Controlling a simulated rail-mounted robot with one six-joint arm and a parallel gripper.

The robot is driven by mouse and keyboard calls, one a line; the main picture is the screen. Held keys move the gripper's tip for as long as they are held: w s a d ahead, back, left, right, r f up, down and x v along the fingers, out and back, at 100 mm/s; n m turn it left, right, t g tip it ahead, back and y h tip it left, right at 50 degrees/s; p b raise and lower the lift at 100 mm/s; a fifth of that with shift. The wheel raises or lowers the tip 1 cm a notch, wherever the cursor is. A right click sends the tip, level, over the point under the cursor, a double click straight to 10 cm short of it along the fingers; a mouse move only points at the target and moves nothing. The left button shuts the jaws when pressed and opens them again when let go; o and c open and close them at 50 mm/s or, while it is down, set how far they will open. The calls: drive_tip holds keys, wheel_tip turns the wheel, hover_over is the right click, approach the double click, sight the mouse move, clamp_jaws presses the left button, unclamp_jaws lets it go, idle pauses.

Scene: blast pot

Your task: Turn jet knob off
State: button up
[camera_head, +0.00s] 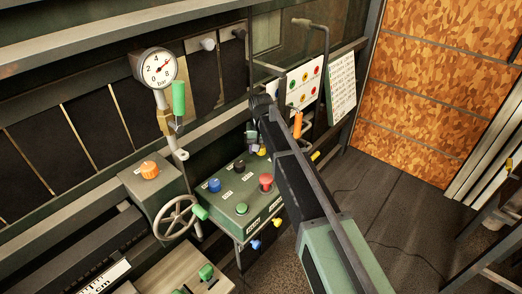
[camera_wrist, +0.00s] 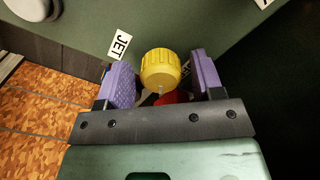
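The yellow ribbed knob (camera_wrist: 160,69) sits beside a white label reading JET (camera_wrist: 119,43) on a dark green panel in the wrist view. My gripper (camera_wrist: 163,82) has its two purple fingers on either side of this knob, with a visible gap to each side; the fingers are open. A red part (camera_wrist: 174,97) shows behind the knob, partly hidden by my gripper. In the head view my arm covers part of the control box, my fingers cannot be made out, and I cannot tell which yellow part there is this knob.
The green control box (camera_head: 224,226) carries a blue button (camera_head: 214,185), a green button (camera_head: 241,208) and a red button (camera_head: 266,181). A handwheel (camera_head: 176,218), an orange knob (camera_head: 149,170) and a pressure gauge (camera_head: 158,68) stand to the left. Open floor (camera_head: 390,190) lies to the right.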

drive_tip(key=c, duration=0.8)
drive_tip(key=shift+n, duration=0.4)
drive_tip(key=n, duration=0.2)
drive_tip(key=shift+n, duration=0.4)
drive_tip(key=shift+d+n, duration=0.1)
drive_tip(key=shift+n, duration=1.8)
drive_tip(key=o, duration=0.9)
drive_tip(key=shift+o, duration=0.2)
